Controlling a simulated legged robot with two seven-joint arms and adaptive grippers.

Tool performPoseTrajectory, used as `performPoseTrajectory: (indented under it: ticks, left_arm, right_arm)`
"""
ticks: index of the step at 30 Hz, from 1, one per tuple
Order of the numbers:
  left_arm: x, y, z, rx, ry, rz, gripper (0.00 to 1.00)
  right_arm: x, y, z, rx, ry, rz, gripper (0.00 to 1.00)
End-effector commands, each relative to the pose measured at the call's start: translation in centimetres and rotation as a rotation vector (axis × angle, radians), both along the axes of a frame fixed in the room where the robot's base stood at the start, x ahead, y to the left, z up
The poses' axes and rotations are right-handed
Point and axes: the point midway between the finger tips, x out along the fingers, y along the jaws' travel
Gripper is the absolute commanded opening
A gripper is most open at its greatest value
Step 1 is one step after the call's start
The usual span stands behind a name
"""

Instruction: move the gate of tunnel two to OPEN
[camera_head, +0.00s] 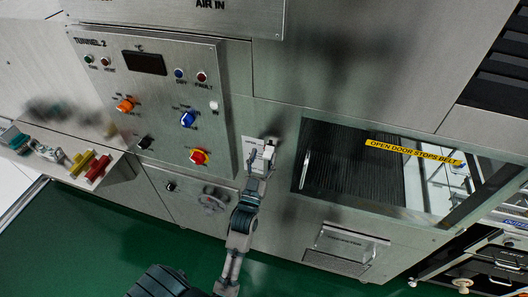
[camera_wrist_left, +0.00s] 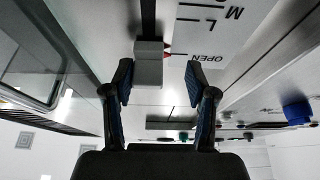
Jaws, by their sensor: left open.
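The tunnel two gate handle is a grey block (camera_wrist_left: 148,66) on a dark slot in the wrist view. Its small red pointer sits near the word OPEN on the white scale plate (camera_wrist_left: 212,35); exact alignment I cannot tell. In the head view the light handle (camera_head: 268,151) shows on the plate, right of the TUNNEL 2 panel (camera_head: 160,90). My left gripper (camera_head: 260,160) is open at the handle. In the wrist view the left gripper (camera_wrist_left: 158,70) has the block between its fingers, closer to the left finger, with a clear gap to the right one. My right gripper is out of view.
A window with a yellow belt label (camera_head: 412,152) is to the right. A shelf with coloured handles (camera_head: 90,167) juts out at left. The green floor (camera_head: 90,240) is clear.

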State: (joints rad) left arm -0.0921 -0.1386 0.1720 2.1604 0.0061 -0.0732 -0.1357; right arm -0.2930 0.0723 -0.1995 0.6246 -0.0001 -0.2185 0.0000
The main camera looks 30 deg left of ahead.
Motion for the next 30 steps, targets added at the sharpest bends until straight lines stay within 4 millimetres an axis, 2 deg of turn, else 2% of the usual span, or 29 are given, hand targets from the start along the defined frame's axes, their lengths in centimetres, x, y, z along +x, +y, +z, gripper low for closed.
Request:
performPoseTrajectory:
  ticks: [5, 13, 14, 20, 26, 30]
  left_arm:
    - [1.2, -0.1, 0.7, 0.003, -0.001, 0.000, 0.56]
    - [1.3, 0.3, 0.5, 0.000, 0.000, 0.001, 0.56]
    - [1.3, 0.3, 0.5, 0.000, 0.000, 0.001, 0.51]
    - [1.3, 0.6, 0.4, -0.003, 0.000, 0.000, 0.01]
    - [1.3, 0.4, 0.5, -0.001, 0.002, 0.002, 0.00]
    - [1.3, 0.4, 1.1, 0.000, 0.004, 0.003, 0.00]
  right_arm:
    - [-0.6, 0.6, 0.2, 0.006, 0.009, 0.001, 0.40]
    - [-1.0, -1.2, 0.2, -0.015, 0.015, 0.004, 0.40]
    - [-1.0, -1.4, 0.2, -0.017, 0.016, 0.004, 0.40]
    - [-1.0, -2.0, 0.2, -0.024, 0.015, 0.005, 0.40]
    - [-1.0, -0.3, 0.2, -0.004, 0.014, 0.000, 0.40]
    - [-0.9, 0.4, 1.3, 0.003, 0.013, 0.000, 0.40]
